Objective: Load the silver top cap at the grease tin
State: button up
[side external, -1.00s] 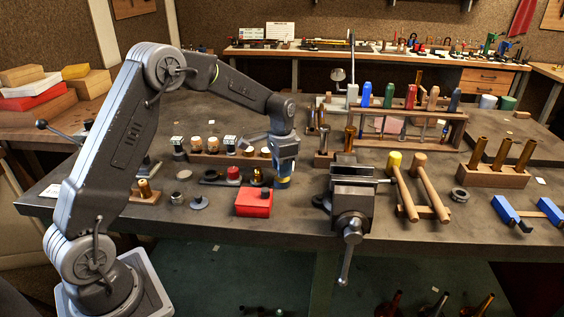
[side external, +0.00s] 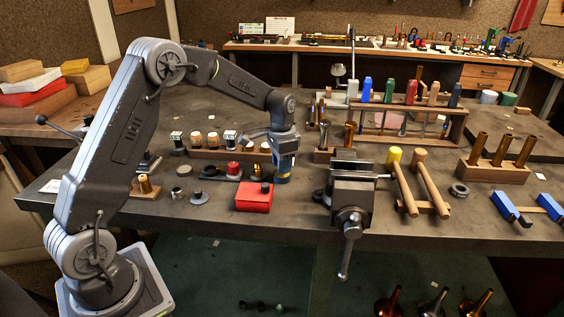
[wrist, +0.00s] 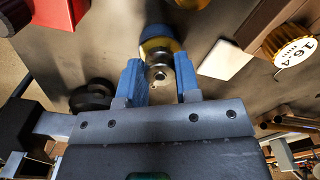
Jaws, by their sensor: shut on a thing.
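My gripper (wrist: 159,78) points down and its two blue fingers are shut on a small silver piece with a hole in its middle, the silver top cap (wrist: 158,74). The grease tin (wrist: 157,42), round with blue and yellow parts, lies right beside the cap in the wrist view. In the side view my gripper (side external: 284,168) is low over the bench at the tin, right of the red box. There the cap is hidden by the fingers. I cannot tell whether the cap touches the grease.
The red box (side external: 253,197) stands just left of my gripper. The vise (side external: 350,195) stands to the right. A wooden rack of small parts (side external: 205,154) runs behind. A white card (wrist: 226,60) and a dark round part (wrist: 92,95) lie near the fingers.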

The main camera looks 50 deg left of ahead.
jog(key=shift+f, duration=0.5)
dwell(1.0)
jog(key=shift+r, duration=0.15)
jog(key=shift+r, duration=3.45)
jog(key=shift+d, duration=0.1)
